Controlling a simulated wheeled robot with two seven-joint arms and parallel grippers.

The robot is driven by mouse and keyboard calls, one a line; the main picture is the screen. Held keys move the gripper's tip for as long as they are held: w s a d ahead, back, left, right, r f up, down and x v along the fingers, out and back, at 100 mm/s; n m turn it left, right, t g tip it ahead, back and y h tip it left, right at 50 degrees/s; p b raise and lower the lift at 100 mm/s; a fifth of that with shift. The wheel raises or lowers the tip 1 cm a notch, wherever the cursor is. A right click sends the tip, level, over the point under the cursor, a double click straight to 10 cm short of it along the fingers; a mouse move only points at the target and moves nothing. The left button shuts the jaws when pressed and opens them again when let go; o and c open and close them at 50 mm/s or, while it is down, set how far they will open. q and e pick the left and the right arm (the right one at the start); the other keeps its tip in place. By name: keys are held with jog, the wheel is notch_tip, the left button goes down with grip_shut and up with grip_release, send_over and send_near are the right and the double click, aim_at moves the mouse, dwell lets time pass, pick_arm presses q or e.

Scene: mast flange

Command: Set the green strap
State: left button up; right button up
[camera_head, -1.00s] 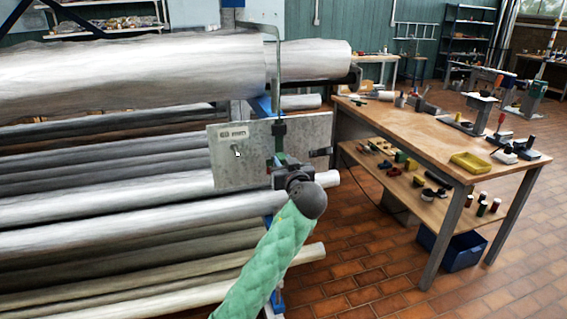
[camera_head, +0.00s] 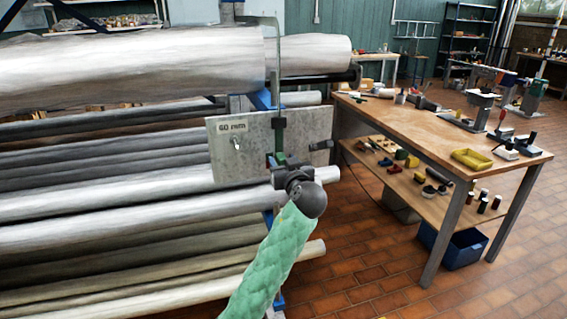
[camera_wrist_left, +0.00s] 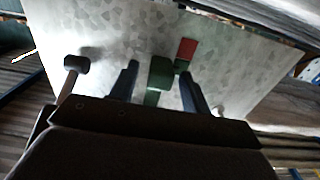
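A thin green strap (camera_head: 281,65) bends over the upper metal pole and hangs down in front of a grey metal plate (camera_head: 230,160) labelled 60 mm. A dark clip (camera_head: 279,123) sits on its line at the plate's top. My left gripper (camera_head: 279,162), on the green-sleeved arm, is at the plate's lower part, where the strap's line runs down. In the left wrist view a green piece (camera_wrist_left: 160,76), seemingly the strap's lower part, lies between my two dark fingers (camera_wrist_left: 160,90). The fingers are apart, with a visible gap on the left. My right gripper is out of view.
Long metal poles (camera_head: 120,215) lie stacked on a rack at the left. A knob (camera_head: 236,143) sticks out of the plate. A red block (camera_wrist_left: 186,50) shows on the plate. A workbench (camera_head: 420,130) with tools stands at the right. The floor between is clear.

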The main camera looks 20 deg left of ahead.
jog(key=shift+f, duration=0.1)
pick_arm(q)
jog(key=b+v, duration=0.2)
jog(key=v, duration=0.5)
jog(key=shift+s+d, duration=0.25)
jog(key=shift+s, duration=0.1)
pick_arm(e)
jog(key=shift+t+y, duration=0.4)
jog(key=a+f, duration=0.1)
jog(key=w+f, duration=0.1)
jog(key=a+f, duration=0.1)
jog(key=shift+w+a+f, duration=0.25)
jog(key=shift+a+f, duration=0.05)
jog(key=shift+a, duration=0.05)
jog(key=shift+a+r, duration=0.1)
